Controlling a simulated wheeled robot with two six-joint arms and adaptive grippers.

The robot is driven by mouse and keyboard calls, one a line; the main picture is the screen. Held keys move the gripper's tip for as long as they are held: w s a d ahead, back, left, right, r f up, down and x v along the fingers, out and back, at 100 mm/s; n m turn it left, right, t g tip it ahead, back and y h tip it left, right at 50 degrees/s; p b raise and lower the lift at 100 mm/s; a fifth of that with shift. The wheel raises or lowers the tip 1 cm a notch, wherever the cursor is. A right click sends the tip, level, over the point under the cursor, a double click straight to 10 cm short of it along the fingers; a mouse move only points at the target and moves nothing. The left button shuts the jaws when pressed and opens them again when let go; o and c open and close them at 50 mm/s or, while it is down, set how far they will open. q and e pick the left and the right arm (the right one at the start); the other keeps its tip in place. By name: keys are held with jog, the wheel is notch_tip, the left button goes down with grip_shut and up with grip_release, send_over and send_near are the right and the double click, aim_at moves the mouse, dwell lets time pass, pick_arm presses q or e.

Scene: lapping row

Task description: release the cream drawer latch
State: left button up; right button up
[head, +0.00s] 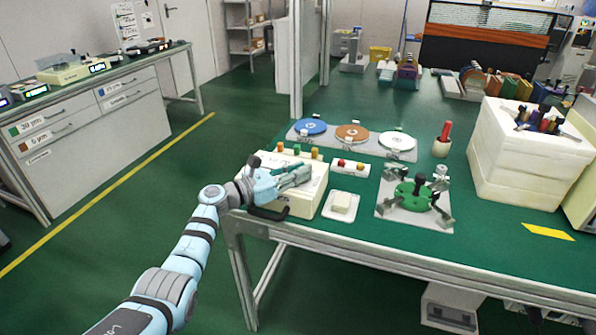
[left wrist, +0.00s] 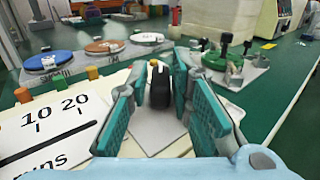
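A cream box (head: 307,203) stands at the near left corner of the green table, with a black handle-like bar (head: 268,213) low on its front. No part is clearly recognisable as the drawer latch. My left gripper (head: 300,174) is over the box top, pointing right. In the left wrist view its teal fingers (left wrist: 160,90) stand apart, with a rounded black knob (left wrist: 160,86) between them. Gaps show beside the knob; its lower mount is unclear. The box's top (left wrist: 50,138) shows "10 20" and part of "mins". My right gripper is not in view.
Coloured buttons (head: 298,150) line the box's back edge. Beyond are a green fixture (head: 413,194), a disc tray (head: 352,138) and a white foam crate (head: 520,165).

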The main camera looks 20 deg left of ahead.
pick_arm(q)
jog(key=shift+o, duration=0.5)
jog(key=shift+f, duration=0.1)
jog(key=v, duration=1.2)
